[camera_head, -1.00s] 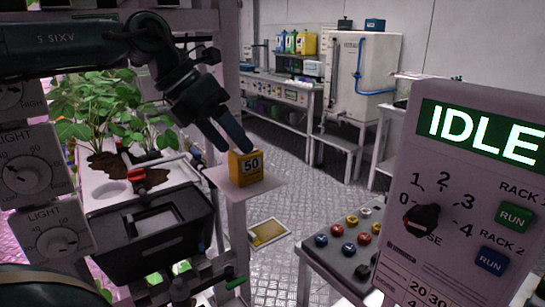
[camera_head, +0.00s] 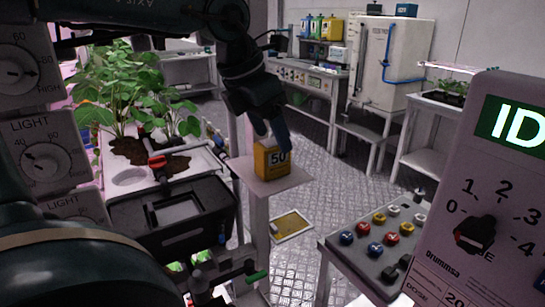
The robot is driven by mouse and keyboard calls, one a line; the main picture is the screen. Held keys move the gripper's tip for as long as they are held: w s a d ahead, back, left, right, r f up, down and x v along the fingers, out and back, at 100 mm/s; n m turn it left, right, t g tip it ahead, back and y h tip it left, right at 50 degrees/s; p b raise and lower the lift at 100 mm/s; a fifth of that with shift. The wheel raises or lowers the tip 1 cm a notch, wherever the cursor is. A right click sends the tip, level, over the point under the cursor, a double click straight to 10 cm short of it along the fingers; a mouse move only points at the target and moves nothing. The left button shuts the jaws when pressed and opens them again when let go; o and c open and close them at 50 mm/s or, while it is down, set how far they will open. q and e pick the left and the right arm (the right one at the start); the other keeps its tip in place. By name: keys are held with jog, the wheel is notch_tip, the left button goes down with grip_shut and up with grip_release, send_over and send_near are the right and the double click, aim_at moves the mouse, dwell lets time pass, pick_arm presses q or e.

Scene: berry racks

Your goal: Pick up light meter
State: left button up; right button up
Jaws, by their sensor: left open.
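My right gripper is not in view.
A planter with leafy plants (camera_head: 128,95) and a black tray (camera_head: 165,230) lie left of the shelf. A button console (camera_head: 345,262) and a grey control panel with dial (camera_head: 490,185) stand at the right. Open metal floor (camera_head: 330,170) lies behind the shelf.

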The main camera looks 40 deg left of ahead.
aim_at(272, 141)
pick_arm(q)
jog(key=x, duration=0.3)
jog(key=p+x, duration=0.1)
jog(key=x, duration=0.1)
jog(key=shift+a+f, duration=0.1)
jog(key=shift+a, duration=0.15)
jog(key=shift+c, duration=0.3)
jog(key=c, duration=1.2)
